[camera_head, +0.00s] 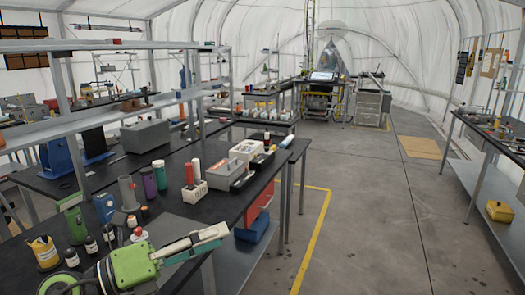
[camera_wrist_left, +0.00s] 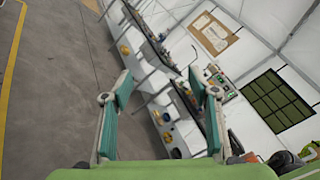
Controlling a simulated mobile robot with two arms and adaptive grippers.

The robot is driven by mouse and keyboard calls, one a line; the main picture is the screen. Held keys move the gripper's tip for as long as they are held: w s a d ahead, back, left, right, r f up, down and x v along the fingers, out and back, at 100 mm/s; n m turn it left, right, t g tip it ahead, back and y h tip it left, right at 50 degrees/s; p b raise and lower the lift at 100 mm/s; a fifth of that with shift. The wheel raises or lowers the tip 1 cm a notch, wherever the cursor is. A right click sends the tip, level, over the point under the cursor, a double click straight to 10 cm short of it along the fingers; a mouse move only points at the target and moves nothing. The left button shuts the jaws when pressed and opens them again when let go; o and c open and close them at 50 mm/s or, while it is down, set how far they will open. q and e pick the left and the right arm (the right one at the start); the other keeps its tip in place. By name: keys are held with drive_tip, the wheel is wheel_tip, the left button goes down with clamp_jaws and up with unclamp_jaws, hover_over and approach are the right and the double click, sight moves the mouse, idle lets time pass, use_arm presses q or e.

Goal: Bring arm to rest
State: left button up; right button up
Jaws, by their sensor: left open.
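My left gripper (camera_head: 212,238) shows at the bottom of the head view, with a green wrist and teal pads. It is over the right edge of the black workbench (camera_head: 215,211) and holds nothing. In the left wrist view my left gripper (camera_wrist_left: 160,92) has its two fingers spread wide apart with nothing between them. That view is tilted and looks across the floor to the far bench. My right gripper is in neither view.
Bottles, a white block with red-topped tubes (camera_head: 194,190) and a grey box (camera_head: 146,136) crowd the bench. A blue bin (camera_head: 252,228) sits below its edge. Another bench (camera_head: 490,133) with a yellow bin (camera_head: 499,211) stands at right. The concrete floor (camera_head: 370,210) between is clear.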

use_arm(q)
drive_tip(key=w+a+r+n+t+y, duration=0.1)
drive_tip(key=a+n+t+y, duration=0.45)
drive_tip(key=n, duration=0.45)
drive_tip(key=w+a+n+t+y, duration=0.1)
drive_tip(key=a+n+t+y, duration=0.3)
drive_tip(key=n+t, duration=0.45)
drive_tip(key=s+a+f+n+g+y, duration=0.2)
drive_tip(key=a+f+n+g+y, duration=0.1)
drive_tip(key=f+n, duration=0.3)
drive_tip(key=s+a+f+n+g+y, duration=0.2)
drive_tip(key=f+n+g+y, duration=0.1)
drive_tip(key=f, duration=0.5)
drive_tip(key=s+a+f+n+g+y, duration=0.2)
drive_tip(key=a+f+n+g+y, duration=0.1)
drive_tip(key=f+n, duration=0.3)
drive_tip(key=s+d+f+n+g+h, duration=0.1)
drive_tip(key=s+d+f+g, duration=0.4)
drive_tip(key=s+f, duration=0.55)
drive_tip(key=s+d+f+n+g+h, duration=0.15)
drive_tip(key=s+f+g, duration=0.5)
drive_tip(key=s, duration=0.65)
wheel_tip(320, 180, down, 26)
drive_tip(key=s+a+f+m+g, duration=0.1)
drive_tip(key=s+a+f+g, duration=0.1)
drive_tip(key=s+f, duration=1.5)
drive_tip(key=shift+s+a, duration=0.2)
drive_tip(key=shift+s, duration=0.25)
